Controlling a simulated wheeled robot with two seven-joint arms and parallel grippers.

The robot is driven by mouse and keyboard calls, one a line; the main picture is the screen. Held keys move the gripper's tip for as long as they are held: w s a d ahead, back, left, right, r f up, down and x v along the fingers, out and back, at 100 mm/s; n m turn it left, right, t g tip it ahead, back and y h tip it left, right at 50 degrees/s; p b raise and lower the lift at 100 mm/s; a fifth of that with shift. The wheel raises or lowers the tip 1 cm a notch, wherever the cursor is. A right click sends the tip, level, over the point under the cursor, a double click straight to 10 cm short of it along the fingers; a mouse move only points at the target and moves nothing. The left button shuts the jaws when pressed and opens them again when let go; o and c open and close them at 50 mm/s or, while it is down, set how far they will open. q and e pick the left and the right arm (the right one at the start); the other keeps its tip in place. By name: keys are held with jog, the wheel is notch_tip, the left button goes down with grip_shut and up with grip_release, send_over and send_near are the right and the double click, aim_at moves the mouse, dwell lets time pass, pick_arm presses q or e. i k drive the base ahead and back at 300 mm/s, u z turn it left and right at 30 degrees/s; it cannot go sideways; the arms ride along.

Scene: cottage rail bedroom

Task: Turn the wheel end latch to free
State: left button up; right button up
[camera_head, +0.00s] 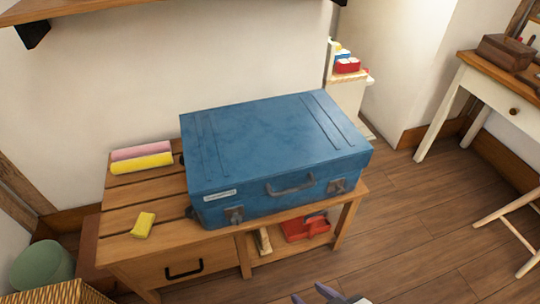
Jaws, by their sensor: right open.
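A blue suitcase (275,148) lies flat and closed on a wooden slatted bench (150,198). Its front side has a dark handle (290,186) between two metal latches, a left latch (235,215) and a right latch (338,187). Small dark parts that look like wheels (190,212) stick out at the suitcase's left end, nearest the left latch. The latches are too small to tell how they are set. My right gripper (312,295) shows only its fingertips at the bottom edge, open, empty and apart from the suitcase, in front of it. My left gripper is out of view.
Pink (140,152) and yellow (142,163) rolls and a small yellow block (143,225) lie on the bench's left part. Below are a drawer (185,268) and a shelf with a red box (305,228). A shelf (130,8) overhangs behind.

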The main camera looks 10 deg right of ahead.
aim_at(237, 219)
jog(key=k, duration=1.2)
jog(key=u, duration=0.65)
jog(key=i, duration=1.2)
jog(key=z, duration=0.55)
